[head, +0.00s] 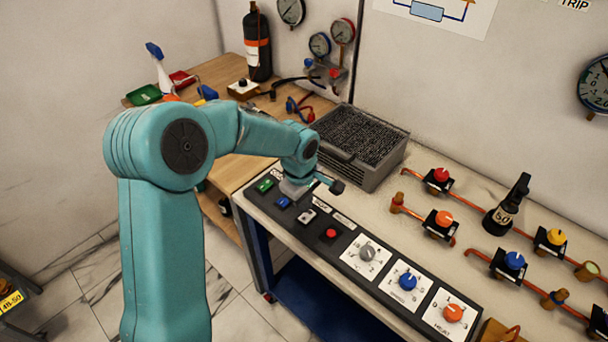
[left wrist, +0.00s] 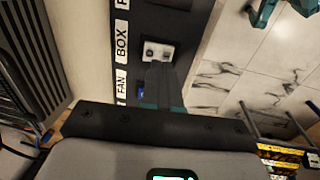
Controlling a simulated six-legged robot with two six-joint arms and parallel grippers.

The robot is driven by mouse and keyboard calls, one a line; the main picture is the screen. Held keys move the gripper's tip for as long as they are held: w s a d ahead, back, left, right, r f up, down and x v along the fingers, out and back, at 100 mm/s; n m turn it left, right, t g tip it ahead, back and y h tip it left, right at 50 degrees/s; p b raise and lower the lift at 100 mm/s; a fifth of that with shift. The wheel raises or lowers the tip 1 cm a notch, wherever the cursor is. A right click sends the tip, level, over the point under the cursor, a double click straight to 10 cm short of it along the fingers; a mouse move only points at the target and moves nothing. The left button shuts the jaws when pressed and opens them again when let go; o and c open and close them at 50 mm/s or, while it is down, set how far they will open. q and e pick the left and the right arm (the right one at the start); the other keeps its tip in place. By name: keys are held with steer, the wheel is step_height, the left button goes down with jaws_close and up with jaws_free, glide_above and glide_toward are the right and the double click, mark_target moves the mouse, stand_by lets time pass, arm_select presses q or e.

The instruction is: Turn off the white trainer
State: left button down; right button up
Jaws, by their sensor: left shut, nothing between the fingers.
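The dark control panel (head: 345,238) runs along the bench's front edge. It has a green switch (head: 265,186), a blue switch (head: 283,203), a white switch (head: 306,215) and a red button (head: 331,233). My left gripper (head: 296,196) is shut and empty, pointing down over the panel near the blue and white switches. In the left wrist view its fingertips (left wrist: 157,72) are close beside the white switch plate (left wrist: 158,51), next to the label BOX. I cannot tell whether they touch it. No thing is clearly marked as a trainer. My right gripper is out of view.
Grey, blue (head: 407,281) and orange dials sit further right on the panel. A grey box with a dark mesh top (head: 362,135) stands behind the gripper. Pipes with coloured valves (head: 440,176) cover the bench at right. A wooden table (head: 228,152) stands left.

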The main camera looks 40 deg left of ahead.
mark_target(310, 213)
arm_select(q)
step_height(310, 213, up, 10)
steer(key=s+b, duration=0.1)
steer(key=shift+a, duration=0.15)
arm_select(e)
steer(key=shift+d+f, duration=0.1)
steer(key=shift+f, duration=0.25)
arm_select(q)
steer(key=shift+s, duration=0.1)
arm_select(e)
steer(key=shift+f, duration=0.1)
arm_select(q)
steer(key=w+f, duration=0.1)
steer(key=f, duration=0.3)
steer(key=w+f, duration=0.1)
steer(key=f, duration=0.4)
steer(key=w+f+b, duration=0.1)
steer(key=f, duration=0.3)
steer(key=shift+f, duration=0.3)
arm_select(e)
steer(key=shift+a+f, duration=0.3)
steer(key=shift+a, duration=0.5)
arm_select(q)
steer(key=shift+d, duration=0.2)
